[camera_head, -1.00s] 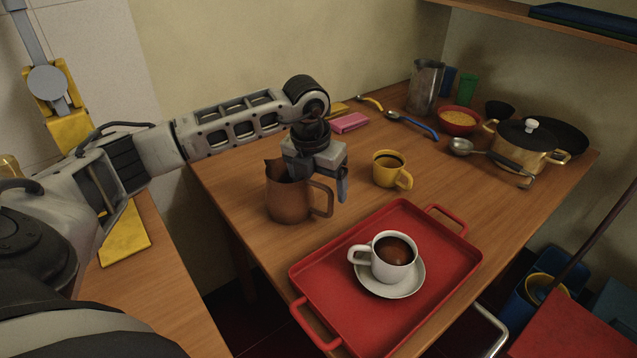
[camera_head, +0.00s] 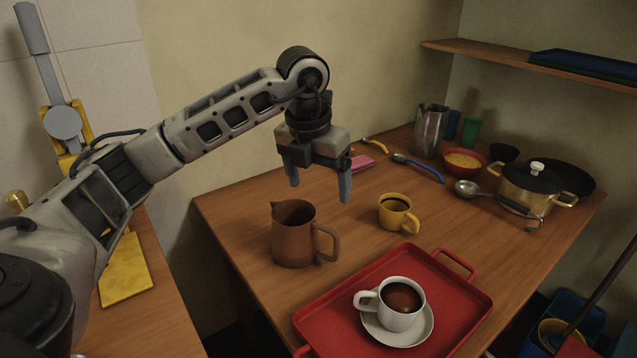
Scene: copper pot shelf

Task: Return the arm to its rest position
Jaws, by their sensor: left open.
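My left gripper (camera_head: 319,187) is open and empty. It hangs in the air above the table, above the brown pitcher (camera_head: 294,240), with its two fingers pointing down and apart. The pitcher stands upright on the wooden table, its handle to the right, and the fingers do not touch it. My left arm (camera_head: 215,117) comes in from the left and reaches over the table's left edge. My right gripper is not in this view.
A red tray (camera_head: 340,318) holds a white cup (camera_head: 401,303) of dark liquid on a saucer (camera_head: 425,328). A yellow mug (camera_head: 397,213) stands right of the pitcher. A metal jug (camera_head: 430,130), red bowl (camera_head: 464,162) and lidded pot (camera_head: 527,190) stand at the back right. A shelf (camera_head: 490,57) hangs above.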

